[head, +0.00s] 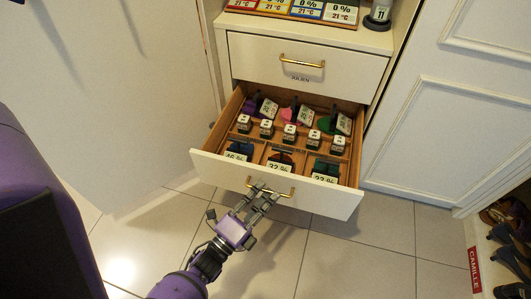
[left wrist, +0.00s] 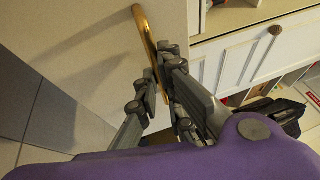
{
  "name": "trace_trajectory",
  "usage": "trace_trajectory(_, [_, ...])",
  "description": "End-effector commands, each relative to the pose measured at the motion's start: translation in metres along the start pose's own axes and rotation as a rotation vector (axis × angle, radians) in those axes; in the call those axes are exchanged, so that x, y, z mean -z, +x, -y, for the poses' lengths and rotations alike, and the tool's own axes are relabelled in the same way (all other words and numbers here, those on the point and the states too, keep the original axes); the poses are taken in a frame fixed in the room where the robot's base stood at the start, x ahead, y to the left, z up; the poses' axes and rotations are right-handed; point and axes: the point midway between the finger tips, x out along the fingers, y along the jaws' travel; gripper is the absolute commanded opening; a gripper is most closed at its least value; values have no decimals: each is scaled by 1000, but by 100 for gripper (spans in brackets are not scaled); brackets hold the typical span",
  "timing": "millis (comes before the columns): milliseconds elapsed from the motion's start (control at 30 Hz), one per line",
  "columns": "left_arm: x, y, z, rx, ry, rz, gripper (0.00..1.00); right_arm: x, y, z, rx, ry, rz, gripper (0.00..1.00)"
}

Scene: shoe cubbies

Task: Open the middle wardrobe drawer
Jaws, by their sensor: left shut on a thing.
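The middle wardrobe drawer (head: 275,183) is pulled well out below a shut drawer in the head view. Its inside is divided into compartments holding several small labelled items. Its brass handle (head: 271,187) is on the front panel. My left gripper (head: 264,192) is at this handle, shut on it. In the left wrist view the fingers of my left gripper (left wrist: 160,82) close around the lower part of the brass handle (left wrist: 147,40). My right gripper is not in view.
The upper drawer (head: 305,75) is shut, with its own brass handle. White panelled doors (head: 440,130) stand at the right, and shoes (head: 510,240) lie in a cubby at the far right. The tiled floor (head: 340,255) in front is clear.

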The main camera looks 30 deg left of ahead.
Motion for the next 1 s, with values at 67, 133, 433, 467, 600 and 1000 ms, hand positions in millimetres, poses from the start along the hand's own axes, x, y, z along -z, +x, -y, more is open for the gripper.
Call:
trace_trajectory(67, [0,-2,-2,-7,3,0,0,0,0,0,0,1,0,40])
trace_trajectory(133, [0,-2,-2,-7,3,0,0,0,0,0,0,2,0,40])
trace_trajectory(433, [0,-2,-3,-8,3,1,14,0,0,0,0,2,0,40])
trace_trajectory(467, [0,-2,-2,-8,3,1,18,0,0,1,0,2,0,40])
trace_trajectory(600, [0,-2,-2,-5,2,1,25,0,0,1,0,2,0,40])
trace_trajectory(1000, [0,-18,-2,-6,0,1,25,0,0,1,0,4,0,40])
